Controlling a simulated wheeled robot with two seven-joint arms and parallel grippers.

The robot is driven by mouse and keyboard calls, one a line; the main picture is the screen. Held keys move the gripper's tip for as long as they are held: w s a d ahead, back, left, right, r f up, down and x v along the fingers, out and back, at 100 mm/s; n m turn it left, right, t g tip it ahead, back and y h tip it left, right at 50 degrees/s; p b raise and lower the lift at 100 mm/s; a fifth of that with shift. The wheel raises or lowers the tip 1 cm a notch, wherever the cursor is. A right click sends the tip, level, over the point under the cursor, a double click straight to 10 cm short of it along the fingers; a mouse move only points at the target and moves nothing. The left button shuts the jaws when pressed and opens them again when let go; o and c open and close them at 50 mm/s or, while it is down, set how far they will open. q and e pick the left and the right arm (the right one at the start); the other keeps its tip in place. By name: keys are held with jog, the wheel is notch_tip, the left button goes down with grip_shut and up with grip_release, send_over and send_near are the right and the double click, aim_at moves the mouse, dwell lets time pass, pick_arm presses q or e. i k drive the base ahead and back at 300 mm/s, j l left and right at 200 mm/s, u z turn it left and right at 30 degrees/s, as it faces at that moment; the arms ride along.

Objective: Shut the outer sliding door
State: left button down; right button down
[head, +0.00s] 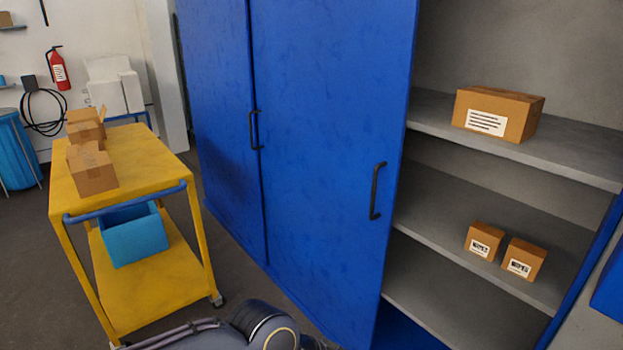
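A tall blue cabinet has two blue door panels side by side. The right panel (320,150), which seems to be the outer sliding door, carries a dark vertical bar handle (377,190) near its right edge. The left panel (215,110) has a similar handle (254,130) at its right edge. To the right of the right panel the cabinet stands open and its grey shelves show. Part of my own arm shows at the bottom edge, below the doors. Neither gripper can be made out, and nothing touches the handles.
Cardboard boxes stand on the upper shelf (430,112) and the lower shelf (430,210) inside the opening. A yellow cart (150,165) with boxes and a blue bin (135,235) stands left of the cabinet. Grey floor shows between cart and doors.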

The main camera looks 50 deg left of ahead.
aim_at(340, 75)
jog(key=u, duration=1.55)
jog(key=i+j+z, duration=0.1)
jog(key=i+j, duration=0.6)
jog(key=i+j+z, duration=0.15)
jog(key=i+j, duration=0.15)
jog(key=j, duration=0.15)
jog(key=i+j, duration=0.35)
jog(key=i+j+z, duration=0.15)
jog(key=i+j, duration=0.15)
jog(key=j, duration=0.2)
jog(key=i+j, duration=0.3)
jog(key=j, duration=0.2)
jog(key=l+z, duration=0.05)
